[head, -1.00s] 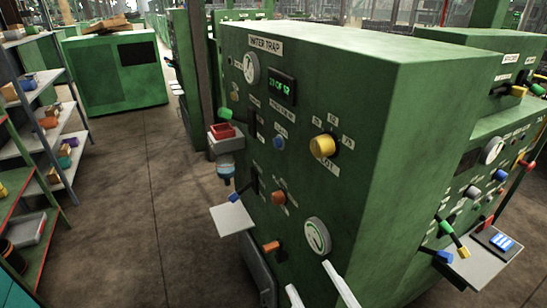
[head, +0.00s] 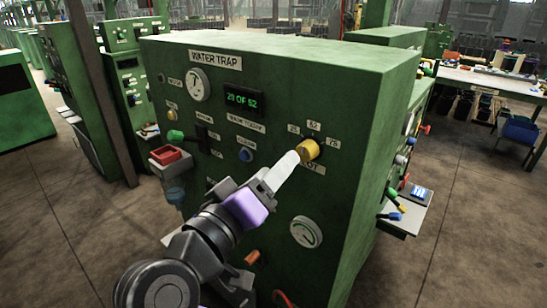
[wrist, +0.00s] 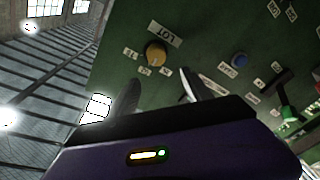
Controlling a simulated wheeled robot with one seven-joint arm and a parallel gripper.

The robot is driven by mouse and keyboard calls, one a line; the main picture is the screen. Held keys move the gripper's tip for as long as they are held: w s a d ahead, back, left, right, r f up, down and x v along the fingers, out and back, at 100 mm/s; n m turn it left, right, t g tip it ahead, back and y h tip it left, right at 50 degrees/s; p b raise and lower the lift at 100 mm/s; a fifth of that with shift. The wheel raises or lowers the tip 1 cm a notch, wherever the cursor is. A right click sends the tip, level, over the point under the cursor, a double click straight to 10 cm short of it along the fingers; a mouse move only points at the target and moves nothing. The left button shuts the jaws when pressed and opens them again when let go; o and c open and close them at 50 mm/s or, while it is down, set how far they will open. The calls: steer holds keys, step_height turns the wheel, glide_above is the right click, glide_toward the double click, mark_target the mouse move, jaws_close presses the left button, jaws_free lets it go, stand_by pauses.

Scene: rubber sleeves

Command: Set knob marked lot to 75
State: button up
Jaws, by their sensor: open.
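The yellow knob (head: 308,150) sits on the front of the green WATER TRAP machine (head: 330,85). The label below it is partly covered in the head view and reads LOT in the wrist view. Marks 25, 50 and 75 run left, top and right around it. I cannot tell which mark it points at. My gripper (head: 287,163) reaches the knob from lower left, its fingertips close to it; contact is unclear. In the wrist view, which is upside down, the knob (wrist: 156,54) lies beyond my gripper's two spread fingers (wrist: 160,82), with nothing between them.
A blue button (head: 245,154), a green-handled lever (head: 176,136) and a red bin (head: 166,156) are left of the knob. A side shelf (head: 405,212) juts out at right. Open floor lies right of the machine.

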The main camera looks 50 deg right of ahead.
mark_target(303, 155)
steer(key=shift+g, duration=0.4)
steer(key=d, duration=0.2)
steer(key=d+p, duration=0.1)
steer(key=d, duration=0.2)
steer(key=d+p, duration=0.1)
steer(key=d, duration=0.2)
steer(key=shift+f, duration=0.4)
steer(key=shift+c, duration=0.5)
jaws_close()
